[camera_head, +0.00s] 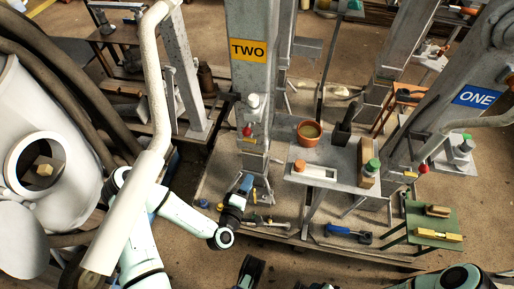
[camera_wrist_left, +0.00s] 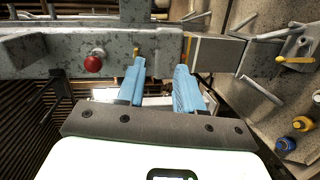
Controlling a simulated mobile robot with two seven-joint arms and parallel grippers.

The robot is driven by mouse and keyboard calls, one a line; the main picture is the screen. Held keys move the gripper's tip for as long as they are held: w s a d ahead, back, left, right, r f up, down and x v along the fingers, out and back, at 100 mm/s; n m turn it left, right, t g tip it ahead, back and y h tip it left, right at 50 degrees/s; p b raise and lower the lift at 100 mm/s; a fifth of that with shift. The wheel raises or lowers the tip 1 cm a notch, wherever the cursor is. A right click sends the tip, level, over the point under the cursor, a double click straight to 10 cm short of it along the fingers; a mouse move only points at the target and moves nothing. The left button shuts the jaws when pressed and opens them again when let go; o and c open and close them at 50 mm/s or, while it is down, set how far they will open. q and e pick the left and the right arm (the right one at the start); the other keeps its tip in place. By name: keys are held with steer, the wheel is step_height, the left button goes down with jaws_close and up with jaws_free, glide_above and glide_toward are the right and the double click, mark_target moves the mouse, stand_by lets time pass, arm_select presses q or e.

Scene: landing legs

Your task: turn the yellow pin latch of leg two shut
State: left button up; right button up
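Leg two (camera_head: 248,85) is a grey metal post with a yellow TWO sign. A small yellow piece, which looks like the pin latch (camera_head: 249,140), sits on it just below a red knob. In the left wrist view the red knob (camera_wrist_left: 92,63) is on the grey metal, and a small yellow piece (camera_wrist_left: 136,52) shows at the left fingertip; another thin yellow strip (camera_wrist_left: 187,45) is above the right finger. My left gripper (camera_head: 246,182) is below the latch in the head view. Its blue fingers (camera_wrist_left: 160,65) are apart with nothing seen held. Contact cannot be told.
Leg one (camera_head: 455,105) is farther right. Small tools and a blue-handled tool (camera_head: 345,231) lie on the low platform. A large white tank (camera_head: 45,110) fills the left.

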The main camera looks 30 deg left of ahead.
mark_target(249, 142)
arm_select(q)
steer(key=shift+w+a+r+n+t+y+b, duration=0.4)
steer(key=shift+w+a, duration=0.75)
steer(key=shift+w, duration=1.2)
steer(key=shift+w+a+r+n+t+y+b, duration=0.1)
steer(key=shift+w+a+r+n+y+b, duration=0.35)
steer(key=shift+w+a, duration=1.35)
steer(key=shift+w+a+r+n+t+y+b, duration=0.2)
steer(key=shift+w+a+n+y+b, duration=0.45)
steer(key=shift+w, duration=2.3)
arm_select(e)
steer(key=w+d+f+t, duration=0.1)
steer(key=w+d+f, duration=0.1)
steer(key=w+f, duration=0.2)
steer(key=shift+w+d+f+h, duration=0.15)
steer(key=shift+w+d+h, duration=0.2)
steer(key=shift+w, duration=0.35)
arm_select(q)
steer(key=shift+d, duration=0.1)
arm_select(e)
steer(key=shift+a, duration=0.1)
arm_select(q)
jaws_close()
